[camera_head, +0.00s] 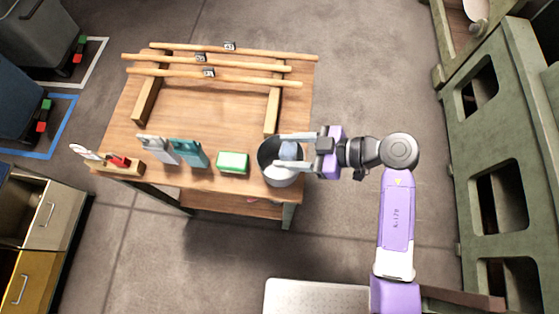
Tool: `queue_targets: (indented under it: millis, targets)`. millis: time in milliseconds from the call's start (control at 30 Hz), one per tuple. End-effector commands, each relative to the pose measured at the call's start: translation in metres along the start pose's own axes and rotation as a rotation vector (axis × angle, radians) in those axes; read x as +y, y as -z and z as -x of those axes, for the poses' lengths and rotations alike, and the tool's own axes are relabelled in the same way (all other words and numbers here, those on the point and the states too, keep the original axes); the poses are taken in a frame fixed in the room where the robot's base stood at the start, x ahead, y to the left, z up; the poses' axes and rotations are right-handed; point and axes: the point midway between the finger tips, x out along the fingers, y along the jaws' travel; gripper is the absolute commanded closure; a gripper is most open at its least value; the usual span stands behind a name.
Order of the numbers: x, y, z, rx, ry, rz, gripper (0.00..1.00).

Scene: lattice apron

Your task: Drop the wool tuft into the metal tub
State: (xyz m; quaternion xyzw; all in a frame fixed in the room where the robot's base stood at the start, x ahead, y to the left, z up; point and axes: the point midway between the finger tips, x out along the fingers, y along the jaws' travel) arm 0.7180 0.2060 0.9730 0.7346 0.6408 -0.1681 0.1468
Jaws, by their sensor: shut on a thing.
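The metal tub (281,179) stands at the right end of the wooden table, near its front corner. My gripper (288,151) reaches in from the right, over the tub's mouth. Its two fingers are shut on the wool tuft (288,149), a small pale blue-grey lump between the fingertips. The tuft shows against the tub's dark inside. From this steep view I cannot tell how high above the rim it is. The fingers hide part of the tub's opening.
On the wooden table (188,118), a green-and-white block (232,162) lies left of the tub. A teal item (189,153) and a grey item (158,149) stand farther left. Numbered wooden rods (250,50) rest on supports at the back. A green frame (475,150) stands at right.

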Motion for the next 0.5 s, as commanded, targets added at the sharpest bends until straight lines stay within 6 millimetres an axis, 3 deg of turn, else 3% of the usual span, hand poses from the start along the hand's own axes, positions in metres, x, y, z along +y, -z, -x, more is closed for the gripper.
queue_targets:
  millis: [300,333,433,500]
  targets:
    - [-0.0001,-0.0022,-0.0011,0.0,0.0,0.0,0.86]
    - [-0.0001,-0.0022,-0.0011,0.0,0.0,0.0,0.44]
    - [-0.0001,-0.0022,-0.0011,0.0,0.0,0.0,0.25]
    - [-0.0001,-0.0021,-0.001,0.0,0.0,0.0,0.23]
